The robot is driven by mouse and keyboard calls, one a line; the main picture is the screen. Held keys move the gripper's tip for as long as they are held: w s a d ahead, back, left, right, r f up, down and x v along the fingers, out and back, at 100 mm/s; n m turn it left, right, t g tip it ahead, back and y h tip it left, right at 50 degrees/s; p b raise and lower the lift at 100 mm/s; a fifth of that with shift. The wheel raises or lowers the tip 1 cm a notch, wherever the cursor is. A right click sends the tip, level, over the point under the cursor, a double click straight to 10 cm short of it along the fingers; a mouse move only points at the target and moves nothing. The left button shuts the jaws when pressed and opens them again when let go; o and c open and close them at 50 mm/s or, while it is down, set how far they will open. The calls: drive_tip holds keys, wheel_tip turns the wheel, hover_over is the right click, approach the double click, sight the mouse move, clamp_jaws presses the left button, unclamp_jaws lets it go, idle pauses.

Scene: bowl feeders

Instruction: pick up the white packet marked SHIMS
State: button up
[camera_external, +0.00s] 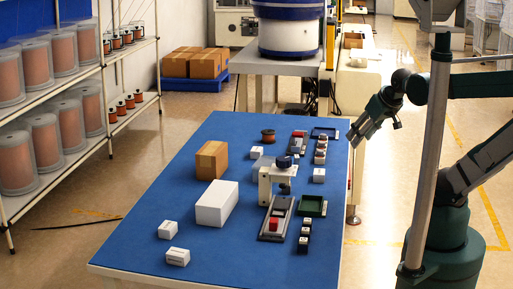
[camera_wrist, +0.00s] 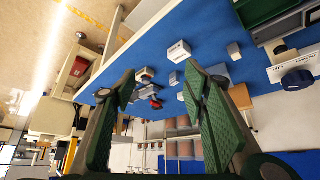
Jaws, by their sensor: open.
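Several small white packets lie on the blue table. In the external view, two are at the front left, a front packet (camera_external: 178,257) and one behind it (camera_external: 168,230). Another packet (camera_external: 257,152) is at the back and one (camera_external: 319,175) at the right edge. I cannot read which is marked SHIMS. My gripper (camera_external: 358,138) is off the table's right side, above it, apart from everything. In the wrist view my gripper (camera_wrist: 160,76) has its green fingers spread and empty.
A large white box (camera_external: 216,204) and a brown carton (camera_external: 211,160) stand on the table's left half. Small parts line the right edge. The front-left table surface (camera_external: 140,255) has clear room.

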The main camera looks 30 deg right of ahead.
drive_tip(key=shift+w+m+g+p, duration=0.5)
drive_tip(key=shift+w+p, duration=0.4)
drive_tip(key=shift+w, duration=0.5)
drive_tip(key=m+g+p, duration=0.6)
drive_tip(key=m+p, duration=0.2)
drive_tip(key=p, duration=0.2)
hover_over(319, 171)
drive_tip(key=shift+s+d+f, duration=0.1)
drive_tip(key=shift+s+f, duration=0.05)
drive_tip(key=shift+f, duration=2.6)
drive_tip(key=shift+s+f, duration=0.15)
drive_tip(key=shift+f, duration=2.55)
drive_tip(key=shift+f, duration=0.15)
drive_tip(key=shift+f, duration=1.2)
drive_tip(key=shift+w+f+b, duration=0.2)
drive_tip(key=shift+f+b, duration=0.65)
drive_tip(key=shift+f, duration=1.75)
